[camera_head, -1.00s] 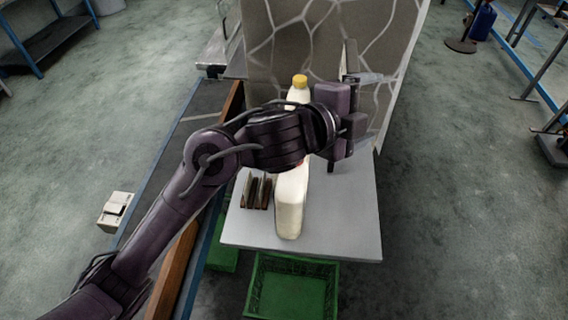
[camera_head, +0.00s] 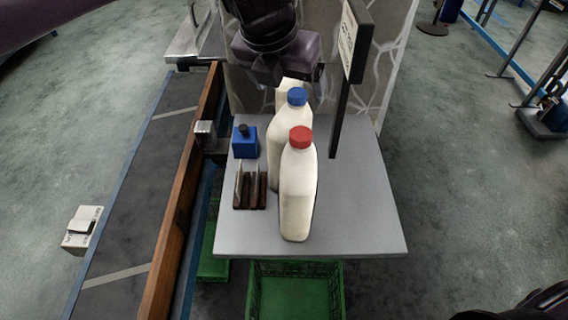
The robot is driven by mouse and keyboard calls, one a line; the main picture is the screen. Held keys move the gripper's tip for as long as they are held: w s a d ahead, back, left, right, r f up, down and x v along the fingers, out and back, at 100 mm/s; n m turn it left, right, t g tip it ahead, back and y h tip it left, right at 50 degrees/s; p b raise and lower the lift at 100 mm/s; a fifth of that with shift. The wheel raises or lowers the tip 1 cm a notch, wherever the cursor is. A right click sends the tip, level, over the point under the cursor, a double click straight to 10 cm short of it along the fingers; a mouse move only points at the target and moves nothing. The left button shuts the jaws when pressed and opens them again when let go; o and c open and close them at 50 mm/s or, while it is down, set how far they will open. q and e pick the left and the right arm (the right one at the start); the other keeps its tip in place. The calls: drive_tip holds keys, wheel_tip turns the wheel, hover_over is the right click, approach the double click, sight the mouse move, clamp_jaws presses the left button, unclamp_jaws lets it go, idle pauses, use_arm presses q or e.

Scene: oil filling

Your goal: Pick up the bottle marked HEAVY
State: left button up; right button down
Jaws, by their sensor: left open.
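Several white bottles stand in a line on the grey table (camera_head: 360,215). The nearest bottle (camera_head: 299,200) has a red cap. Behind it, partly hidden, is a bottle with a blue cap (camera_head: 297,97). A third bottle (camera_head: 288,86) stands at the back; its top is hidden by my gripper. I cannot read HEAVY on any of them. My left gripper (camera_head: 284,75) is open, at the back bottle; whether it touches the bottle I cannot tell. My right gripper is not in view.
A sign on a dark post (camera_head: 339,118) stands right of the bottles. A small blue container (camera_head: 245,142) and a dark rack (camera_head: 251,188) are on their left. A green crate (camera_head: 296,292) is below the front edge.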

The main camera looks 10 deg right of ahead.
sight(288, 116)
use_arm(q)
drive_tip(key=f+b, duration=0.2)
drive_tip(key=f, duration=0.1)
drive_tip(key=f+b, duration=0.2)
drive_tip(key=shift+w+a, duration=0.2)
drive_tip(key=shift+a, duration=0.1)
drive_tip(key=p+x, duration=0.2)
drive_tip(key=x, duration=0.4)
drive_tip(key=shift+w+d+f, duration=0.1)
drive_tip(key=shift+d+f, duration=0.05)
drive_tip(key=shift+f, duration=0.1)
drive_tip(key=shift+w+d+f, duration=0.1)
drive_tip(key=shift+w+f, duration=0.1)
drive_tip(key=shift+f, duration=0.3)
drive_tip(key=c, duration=0.7)
clamp_jaws()
drive_tip(key=shift+w+r, duration=0.1)
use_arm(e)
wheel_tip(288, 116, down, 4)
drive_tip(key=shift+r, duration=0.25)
